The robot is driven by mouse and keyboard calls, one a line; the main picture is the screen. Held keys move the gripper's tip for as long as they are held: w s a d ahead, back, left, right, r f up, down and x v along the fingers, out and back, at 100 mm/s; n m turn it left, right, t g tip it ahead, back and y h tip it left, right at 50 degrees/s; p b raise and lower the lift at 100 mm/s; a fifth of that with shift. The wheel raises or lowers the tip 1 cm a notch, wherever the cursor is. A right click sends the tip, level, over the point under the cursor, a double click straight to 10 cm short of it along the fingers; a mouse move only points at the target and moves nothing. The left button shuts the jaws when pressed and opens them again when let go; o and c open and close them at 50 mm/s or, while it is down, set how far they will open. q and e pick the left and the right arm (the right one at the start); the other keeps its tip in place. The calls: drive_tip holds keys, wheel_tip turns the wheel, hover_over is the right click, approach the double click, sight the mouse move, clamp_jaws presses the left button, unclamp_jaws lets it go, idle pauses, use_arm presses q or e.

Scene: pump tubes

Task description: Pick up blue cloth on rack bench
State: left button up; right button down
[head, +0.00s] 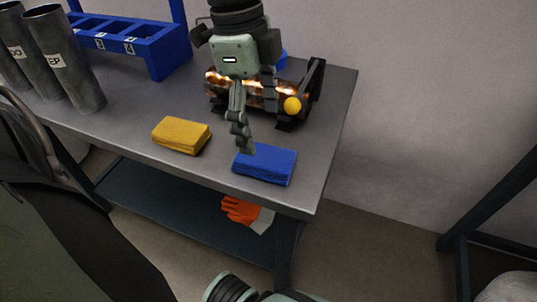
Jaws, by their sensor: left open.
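A folded blue cloth (265,165) lies near the front right corner of the grey bench (335,125). My left gripper (256,122) comes down from the top of the picture, open and empty. One finger reaches down to just above or at the cloth's back left edge; I cannot tell whether it touches. The other finger is further back, in front of the brown mottled tube. My right gripper is not in view.
A folded yellow cloth (181,135) lies left of the blue one. Behind stand a blue rack (160,50), grey metal tubes (65,65) and a brown mottled tube (220,85) in a black holder. An orange glove (238,210) lies on the lower shelf.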

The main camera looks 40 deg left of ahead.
sight(264, 155)
use_arm(q)
wheel_tip(264, 155, down, 6)
drive_tip(key=shift+d+b, duration=0.1)
drive_tip(key=shift+b, duration=0.75)
drive_tip(key=shift+w+d+f, duration=0.1)
drive_tip(key=shift+w+f, duration=0.05)
drive_tip(key=shift+f, duration=0.3)
drive_tip(key=c, duration=1.2)
drive_tip(key=shift+c, duration=0.2)
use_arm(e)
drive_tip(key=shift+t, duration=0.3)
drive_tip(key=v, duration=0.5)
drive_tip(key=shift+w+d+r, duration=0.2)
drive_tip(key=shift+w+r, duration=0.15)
use_arm(q)
drive_tip(key=shift+r, duration=0.15)
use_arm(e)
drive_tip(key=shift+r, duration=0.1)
